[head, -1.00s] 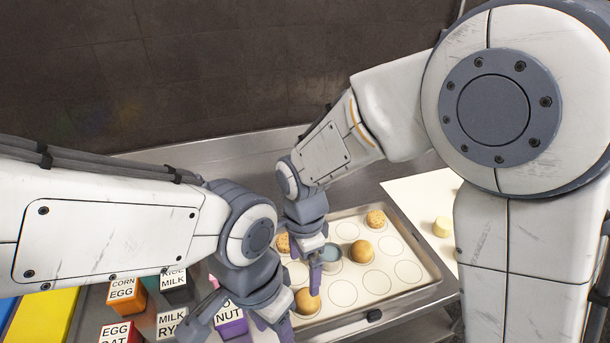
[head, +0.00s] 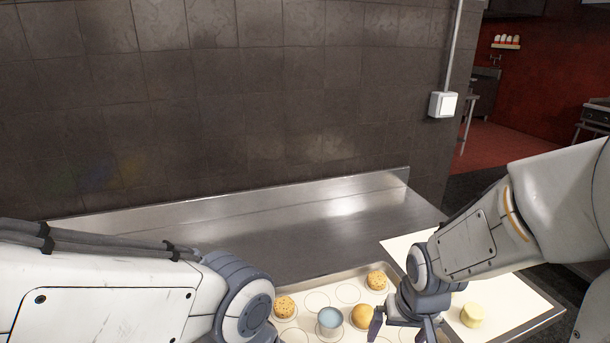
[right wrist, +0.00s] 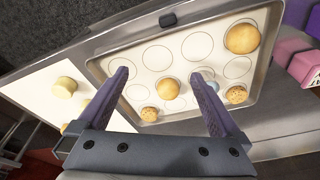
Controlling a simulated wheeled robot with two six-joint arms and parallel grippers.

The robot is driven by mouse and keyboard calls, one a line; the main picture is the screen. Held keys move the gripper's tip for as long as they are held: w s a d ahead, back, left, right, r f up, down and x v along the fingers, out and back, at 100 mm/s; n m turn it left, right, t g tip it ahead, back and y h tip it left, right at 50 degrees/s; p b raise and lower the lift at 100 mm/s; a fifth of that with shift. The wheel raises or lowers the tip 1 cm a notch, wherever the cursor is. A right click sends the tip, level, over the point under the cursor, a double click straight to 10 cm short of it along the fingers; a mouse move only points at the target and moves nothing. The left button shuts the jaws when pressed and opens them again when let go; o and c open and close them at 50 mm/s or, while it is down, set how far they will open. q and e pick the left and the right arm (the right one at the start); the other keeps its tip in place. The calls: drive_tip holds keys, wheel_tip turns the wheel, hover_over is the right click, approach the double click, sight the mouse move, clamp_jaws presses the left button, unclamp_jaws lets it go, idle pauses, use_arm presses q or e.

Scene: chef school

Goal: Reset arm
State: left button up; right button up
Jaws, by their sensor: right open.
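My right gripper (head: 401,333) is over the right part of the baking tray (head: 300,270) in the head view. In the right wrist view its two fingers (right wrist: 162,88) are spread, with nothing held between them. My left arm comes in from the left, but its gripper lies below the picture's lower edge and is hidden. On the tray are a plain golden bun (head: 362,316), two speckled buns (head: 377,281) and (head: 285,306), and a small cup with blue-grey contents (head: 330,321). The right wrist view also shows a larger plain bun (right wrist: 242,39).
A white board (head: 510,300) lies right of the tray, with a pale yellow round piece (head: 473,315) on it. Pink blocks (right wrist: 296,55) stand beside the tray in the right wrist view. The steel counter (head: 300,225) behind the tray is bare, up to the tiled wall.

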drive_tip(key=s+a+r+n+g, duration=0.1)
drive_tip(key=s+a+r+n, duration=0.1)
drive_tip(key=s+a+n, duration=0.2)
drive_tip(key=s+a+r+n+g, duration=0.1)
drive_tip(key=s+a+r+n, duration=0.2)
drive_tip(key=s+a, duration=0.5)
drive_tip(key=shift+s+r+n+y, duration=0.4)
drive_tip(key=shift+s+n, duration=0.2)
drive_tip(key=shift+s, duration=0.15)
drive_tip(key=shift+s+a, duration=0.15)
drive_tip(key=shift+s, duration=0.3)
drive_tip(key=shift+c, duration=0.3)
